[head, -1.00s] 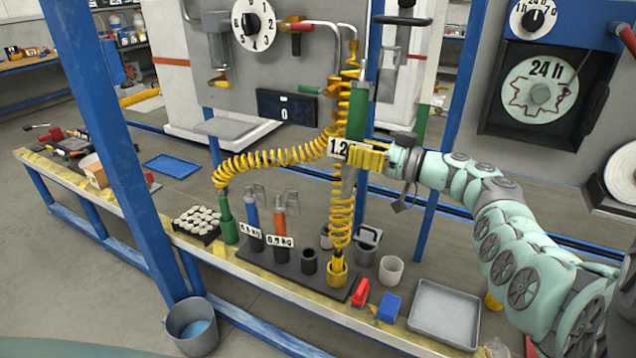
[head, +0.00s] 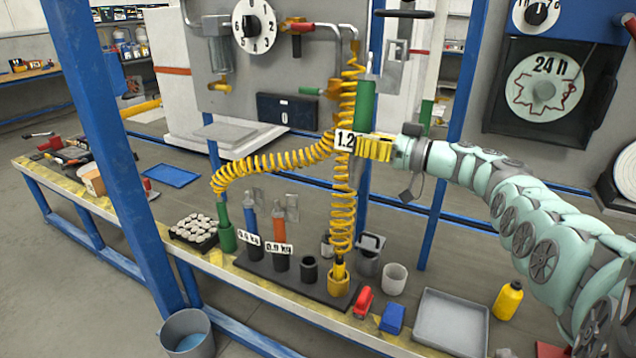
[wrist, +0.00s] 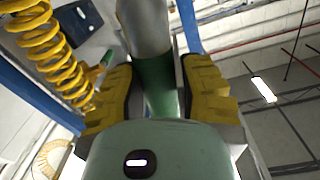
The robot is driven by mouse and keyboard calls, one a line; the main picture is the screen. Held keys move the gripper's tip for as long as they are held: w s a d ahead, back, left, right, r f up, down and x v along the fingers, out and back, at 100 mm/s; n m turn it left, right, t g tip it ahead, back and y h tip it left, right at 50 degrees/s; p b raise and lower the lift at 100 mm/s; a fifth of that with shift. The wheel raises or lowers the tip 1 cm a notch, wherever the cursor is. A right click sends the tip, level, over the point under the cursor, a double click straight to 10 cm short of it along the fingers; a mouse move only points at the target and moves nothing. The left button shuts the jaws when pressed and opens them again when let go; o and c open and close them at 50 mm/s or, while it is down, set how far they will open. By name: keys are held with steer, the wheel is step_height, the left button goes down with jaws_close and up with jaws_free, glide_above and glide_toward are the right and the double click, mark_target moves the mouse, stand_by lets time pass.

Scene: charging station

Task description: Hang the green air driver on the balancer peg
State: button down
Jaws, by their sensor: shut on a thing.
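The green air driver (head: 364,104) is upright with its green part up, high above the workbench. My gripper (head: 362,147) is shut on it, with a white 1.2 label at the grip. In the wrist view, the yellow finger pads of my gripper (wrist: 160,95) sit on both sides of the driver's green body (wrist: 157,80), and its grey section (wrist: 145,25) extends beyond. A yellow coiled hose (head: 341,210) hangs directly beside the driver and overlaps it in the head view. I cannot clearly make out the balancer peg; the hose and driver crowd that area.
A dark rack (head: 297,281) on the bench holds a blue driver (head: 251,222) and an orange driver (head: 279,230). Another green tool (head: 225,230) stands left with a coiled hose on it. A blue post (head: 440,170) stands behind my gripper. A grey tray (head: 450,320) lies at right.

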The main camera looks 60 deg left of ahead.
steer(key=shift+w+a+r+b, duration=0.1)
steer(key=shift+w+a+b, duration=0.1)
steer(key=shift+b, duration=0.2)
steer(key=shift+w+a+f+b, duration=0.2)
steer(key=shift+w+f+b, duration=0.35)
steer(key=shift+b, duration=2.5)
steer(key=c, duration=0.7)
jaws_free()
steer(key=shift+o, duration=0.6)
